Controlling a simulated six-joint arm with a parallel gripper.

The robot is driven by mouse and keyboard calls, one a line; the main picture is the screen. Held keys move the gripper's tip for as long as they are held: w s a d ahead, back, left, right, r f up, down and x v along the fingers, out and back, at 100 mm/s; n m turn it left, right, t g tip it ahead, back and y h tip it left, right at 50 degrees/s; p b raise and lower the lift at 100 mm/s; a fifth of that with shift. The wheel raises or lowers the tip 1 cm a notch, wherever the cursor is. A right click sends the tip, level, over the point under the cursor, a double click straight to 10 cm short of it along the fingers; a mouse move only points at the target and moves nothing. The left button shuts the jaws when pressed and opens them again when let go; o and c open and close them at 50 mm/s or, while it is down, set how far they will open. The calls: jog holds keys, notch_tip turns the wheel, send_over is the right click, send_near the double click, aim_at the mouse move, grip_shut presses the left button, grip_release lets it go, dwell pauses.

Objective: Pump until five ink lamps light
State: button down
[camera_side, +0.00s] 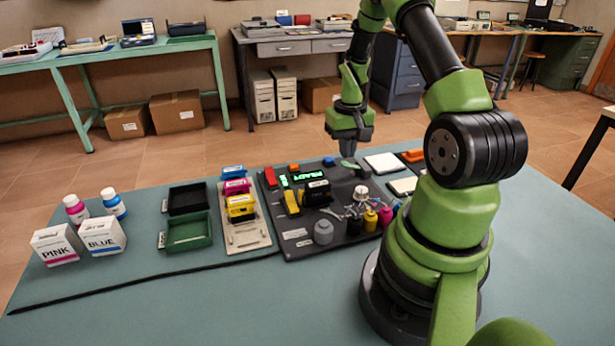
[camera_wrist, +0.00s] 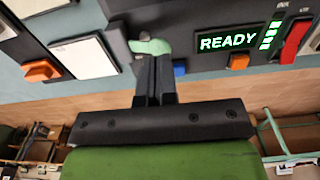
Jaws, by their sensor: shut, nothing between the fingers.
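A dark panel (camera_side: 275,232) lies on the teal table. Its display (camera_side: 302,176) reads READY in green and also shows in the wrist view (camera_wrist: 228,41). Several lit green bars (camera_wrist: 269,36) stand beside the word; I cannot tell exactly how many. A pale green lever-like piece (camera_wrist: 150,46) is at the panel's edge; it shows in the side view too (camera_side: 349,165). My gripper (camera_wrist: 154,62) is shut and empty, its fingertips just at this piece. In the side view my gripper (camera_side: 348,151) points down over it. Whether they touch I cannot tell.
Red (camera_side: 270,177), orange and blue pieces sit near the display. Ink cartridges (camera_side: 240,207), green (camera_side: 188,233) and black trays, and PINK (camera_side: 57,247) and BLUE (camera_side: 103,238) boxes with bottles stand to the left. White pads (camera_side: 381,163) lie right of the lever.

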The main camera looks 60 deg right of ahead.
aim_at(346, 163)
jog(key=shift+f, duration=1.95)
jog(key=shift+r, duration=2.15)
notch_tip(346, 163, up, 7)
